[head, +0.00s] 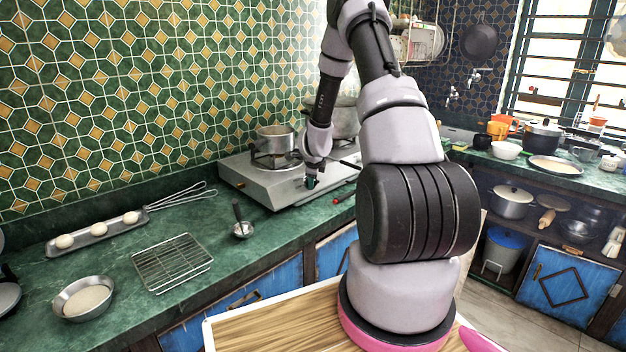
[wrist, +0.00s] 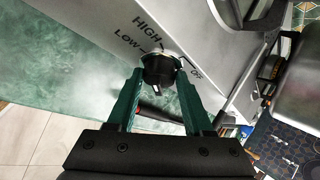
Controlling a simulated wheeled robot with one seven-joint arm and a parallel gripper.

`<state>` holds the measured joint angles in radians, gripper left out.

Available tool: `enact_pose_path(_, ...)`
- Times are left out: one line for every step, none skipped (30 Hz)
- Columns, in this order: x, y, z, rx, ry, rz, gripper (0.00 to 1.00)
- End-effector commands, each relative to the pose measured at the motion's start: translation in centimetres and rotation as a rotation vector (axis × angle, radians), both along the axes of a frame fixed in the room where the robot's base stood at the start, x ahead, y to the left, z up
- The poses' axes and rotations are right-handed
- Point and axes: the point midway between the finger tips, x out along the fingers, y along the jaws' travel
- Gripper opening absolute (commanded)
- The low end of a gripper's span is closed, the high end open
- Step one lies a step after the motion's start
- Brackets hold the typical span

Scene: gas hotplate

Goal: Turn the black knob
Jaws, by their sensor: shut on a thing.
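The black knob (wrist: 159,72) is on the front panel of the silver gas hotplate (head: 243,183), beside the printed words HIGH, LOW and OFF in the wrist view. My gripper (wrist: 160,88) has its two green fingers on either side of the knob and is shut on it. In the head view my gripper (head: 311,182) is at the hotplate's front, and the knob is hidden behind it. A white mark on the knob's face points down in the wrist view, slightly right.
A metal pot (head: 276,140) stands on the left burner, and a larger pot (head: 344,118) stands behind my arm. A red-tipped object (head: 337,201) lies right of my gripper.

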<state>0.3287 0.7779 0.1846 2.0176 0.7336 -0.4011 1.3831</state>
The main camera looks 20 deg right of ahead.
Motion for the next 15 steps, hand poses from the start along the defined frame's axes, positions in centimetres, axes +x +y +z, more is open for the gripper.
enact_pose_path(-0.12,0.18,-0.14,-0.034,-0.01,0.025,0.0)
enact_pose_path(-0.17,0.2,-0.18,-0.057,-0.019,0.04,0.0)
enact_pose_path(-0.17,0.2,-0.19,-0.088,-0.03,0.059,0.0)
enact_pose_path(-0.18,0.23,-0.21,-0.11,-0.038,0.073,0.0)
enact_pose_path(-0.21,0.25,-0.24,-0.134,-0.047,0.088,0.0)
enact_pose_path(-0.23,0.3,-0.25,-0.163,-0.058,0.108,0.0)
enact_pose_path(-0.23,0.34,-0.27,-0.185,-0.066,0.121,0.0)
enact_pose_path(-0.23,0.37,-0.29,-0.206,-0.073,0.135,0.0)
enact_pose_path(-0.28,0.38,-0.34,-0.232,-0.083,0.151,0.0)
enact_pose_path(-0.32,0.37,-0.39,-0.251,-0.089,0.163,0.0)
enact_pose_path(-0.34,0.37,-0.42,-0.27,-0.096,0.175,0.0)
enact_pose_path(-0.35,0.37,-0.43,-0.295,-0.106,0.191,0.0)
enact_pose_path(-0.34,0.39,-0.44,-0.311,-0.112,0.201,0.0)
enact_pose_path(-0.34,0.4,-0.43,-0.329,-0.118,0.212,0.0)
enact_pose_path(-0.37,0.42,-0.45,-0.35,-0.126,0.225,0.0)
